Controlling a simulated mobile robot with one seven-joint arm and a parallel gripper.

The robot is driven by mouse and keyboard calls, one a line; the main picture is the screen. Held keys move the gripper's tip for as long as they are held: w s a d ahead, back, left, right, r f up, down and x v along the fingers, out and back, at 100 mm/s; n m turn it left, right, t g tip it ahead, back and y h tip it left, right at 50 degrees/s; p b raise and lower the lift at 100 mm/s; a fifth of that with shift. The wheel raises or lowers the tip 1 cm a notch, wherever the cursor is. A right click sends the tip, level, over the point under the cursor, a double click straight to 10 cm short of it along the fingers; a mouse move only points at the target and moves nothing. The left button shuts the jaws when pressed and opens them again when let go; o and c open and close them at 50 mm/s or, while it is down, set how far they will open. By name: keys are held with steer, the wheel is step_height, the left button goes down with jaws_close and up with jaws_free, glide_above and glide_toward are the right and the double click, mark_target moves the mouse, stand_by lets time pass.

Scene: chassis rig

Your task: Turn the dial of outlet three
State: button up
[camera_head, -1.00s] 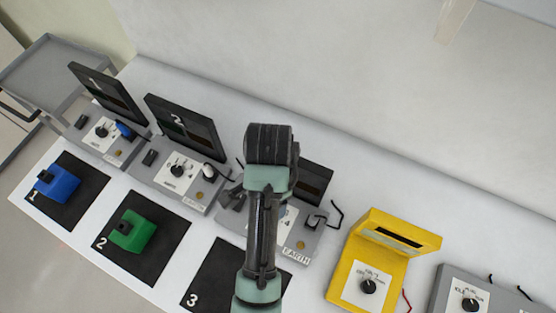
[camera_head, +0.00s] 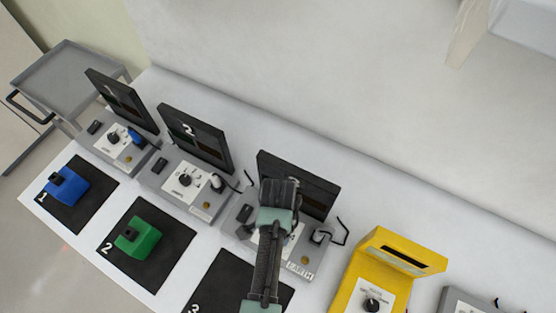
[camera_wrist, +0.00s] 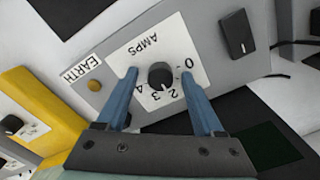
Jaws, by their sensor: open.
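Outlet three's grey unit (camera_head: 236,225) stands behind the black mat marked 3 (camera_head: 212,285), partly hidden by my arm in the head view. Its black dial (camera_wrist: 161,75) shows in the wrist view on a white AMPS plate (camera_wrist: 150,50) with numbers. My gripper (camera_wrist: 160,80) is open, with a blue finger on each side of the dial. I cannot tell whether the fingers touch it. In the head view my gripper (camera_head: 272,240) is over the unit, its fingers mostly hidden.
Outlets one (camera_head: 115,150) and two (camera_head: 180,200) stand to the left. A blue block (camera_head: 70,188) and a green block (camera_head: 145,240) sit on mats in front. A yellow unit (camera_head: 350,285) stands close on the right. A black switch (camera_wrist: 237,34) is beside the dial plate.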

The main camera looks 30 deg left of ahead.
jaws_close()
steer(key=shift+n, duration=0.3)
steer(key=n+p, duration=0.1)
steer(key=n, duration=0.1)
steer(key=shift+r+n+p, duration=0.15)
steer(key=shift+n+p, duration=0.25)
steer(key=n+p, duration=0.1)
steer(key=n, duration=0.3)
steer(key=shift+p, duration=0.3)
steer(key=n+p, duration=0.1)
steer(key=n, duration=0.4)
steer(key=shift+w+n+p, duration=0.1)
steer(key=shift+n+p, duration=0.35)
steer(key=shift+n, duration=1.25)
